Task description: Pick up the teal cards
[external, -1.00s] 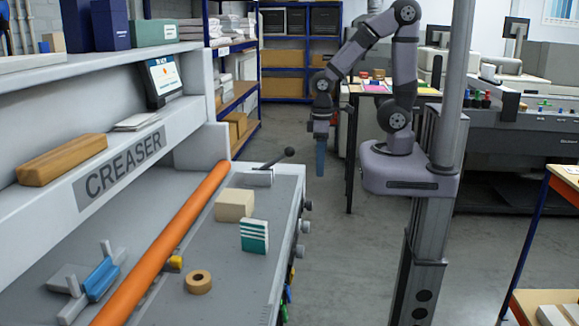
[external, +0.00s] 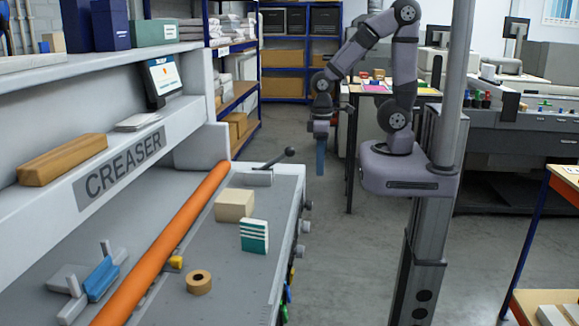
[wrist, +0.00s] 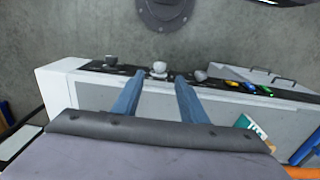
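The teal cards (external: 254,236) are a small upright stack or pack, teal with white bands, on the grey bed of the creaser in the external view. In the wrist view a teal and white corner of them (wrist: 246,122) shows at the lower right, partly hidden behind my wrist. My gripper (external: 320,160) hangs in the air beyond the creaser's right edge, above the floor and apart from the cards. In the wrist view its two blue fingers (wrist: 158,84) stand apart with nothing between them.
A beige block (external: 235,205) stands close behind the cards. A tape roll (external: 199,282) lies in front of them. An orange roller (external: 165,240) crosses the bed at left. A black-knobbed lever (external: 289,152) rises at the bed's far end. Knobs line the creaser's right edge.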

